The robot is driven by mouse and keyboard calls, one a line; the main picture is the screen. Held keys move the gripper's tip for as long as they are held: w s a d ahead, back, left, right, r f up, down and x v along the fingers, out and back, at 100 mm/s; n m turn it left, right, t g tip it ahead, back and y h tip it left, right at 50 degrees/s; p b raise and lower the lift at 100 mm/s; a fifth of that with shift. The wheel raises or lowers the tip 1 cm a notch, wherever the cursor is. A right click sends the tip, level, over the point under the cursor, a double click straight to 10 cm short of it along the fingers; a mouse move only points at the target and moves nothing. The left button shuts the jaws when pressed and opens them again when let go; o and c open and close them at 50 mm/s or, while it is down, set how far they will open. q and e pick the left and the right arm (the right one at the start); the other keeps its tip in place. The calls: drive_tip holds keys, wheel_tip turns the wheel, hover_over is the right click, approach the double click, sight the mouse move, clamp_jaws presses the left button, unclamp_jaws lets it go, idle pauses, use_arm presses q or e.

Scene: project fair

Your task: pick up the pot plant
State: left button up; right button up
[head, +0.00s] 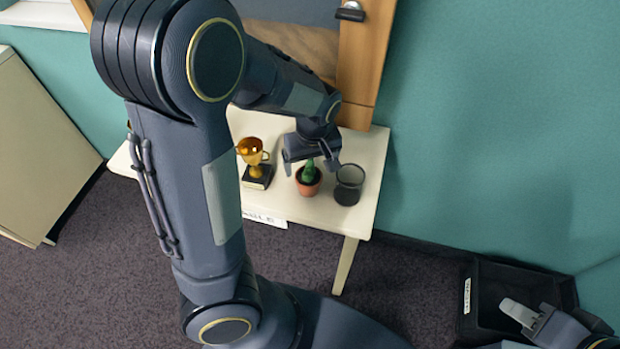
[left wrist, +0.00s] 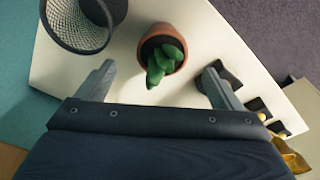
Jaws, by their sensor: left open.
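The pot plant (head: 308,180) is a small green cactus in a terracotta pot, standing upright on the cream table. In the left wrist view the pot plant (left wrist: 163,52) lies between and just beyond the fingertips. My left gripper (head: 312,165) is over the table, directly above and behind the plant. In the left wrist view its two fingers (left wrist: 160,75) are wide apart with nothing held. My right gripper (head: 530,318) is low at the bottom right, far from the table; only part of it shows.
A gold trophy (head: 254,160) on a dark base stands left of the plant. A dark mesh cup (head: 349,184) stands close on its right. The cream table (head: 320,214) has a bare front strip. A black bin (head: 545,283) is on the floor at the right. A wood-framed board rises behind the table.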

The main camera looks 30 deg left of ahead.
sight(308, 176)
use_arm(q)
drive_tip(key=f, duration=0.4)
drive_tip(key=a+f, duration=0.1)
drive_tip(key=f, duration=0.2)
drive_tip(key=shift+w, duration=0.15)
drive_tip(key=shift+d+r, duration=0.1)
drive_tip(key=c, duration=1.2)
